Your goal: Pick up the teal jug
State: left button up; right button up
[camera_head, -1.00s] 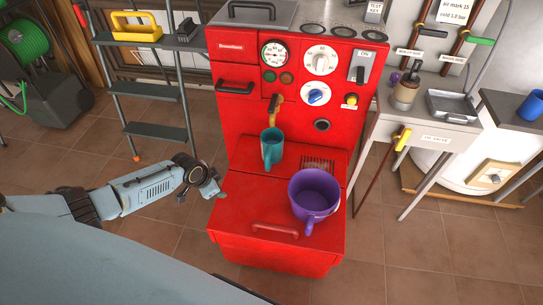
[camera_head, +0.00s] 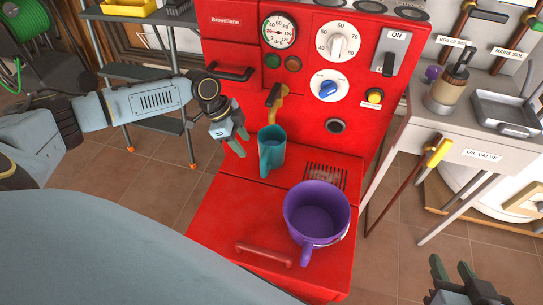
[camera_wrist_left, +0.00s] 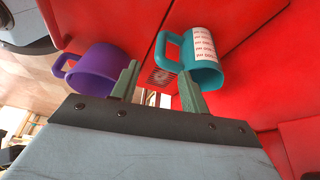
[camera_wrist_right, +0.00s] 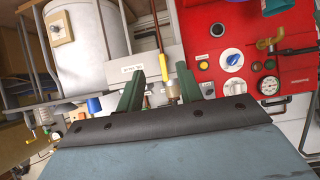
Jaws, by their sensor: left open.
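The teal jug (camera_head: 271,152) stands upright on the red boiler's ledge, below the brass tap. In the left wrist view the jug (camera_wrist_left: 207,62) shows a handle and a white label with print, close to the fingers. My left gripper (camera_head: 238,143) is open and empty, just left of the jug in the head view and apart from it. Its fingers also show in the left wrist view (camera_wrist_left: 158,85). My right gripper (camera_head: 452,275) is at the lower right, open and empty, far from the jug. Its fingers also show in the right wrist view (camera_wrist_right: 157,85).
A purple pot (camera_head: 317,211) stands on the ledge right of the jug. The brass tap (camera_head: 276,97) juts out above the jug. The red boiler (camera_head: 223,215) has a front handle (camera_head: 264,254). A side table (camera_head: 480,128) with a yellow-handled oil valve stands at the right.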

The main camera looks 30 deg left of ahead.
aim_at(261, 167)
pick_arm(q)
jog(key=b+x, duration=0.6)
jog(key=x, duration=0.6)
jog(key=shift+w, duration=0.2)
jog(key=shift+d+f+b, duration=0.2)
jog(key=shift+f+b, duration=0.15)
jog(key=shift+b, duration=0.05)
pick_arm(e)
notch_tip(261, 167, up, 18)
jog(key=s+a+t+y, duration=0.1)
jog(key=t+y, duration=0.4)
jog(key=t, duration=1)
jog(key=shift+s+a+f, duration=0.15)
jog(key=shift+s+a, duration=0.25)
jog(key=shift+a, duration=0.35)
pick_arm(q)
grip_shut()
jog(key=shift+w, duration=0.1)
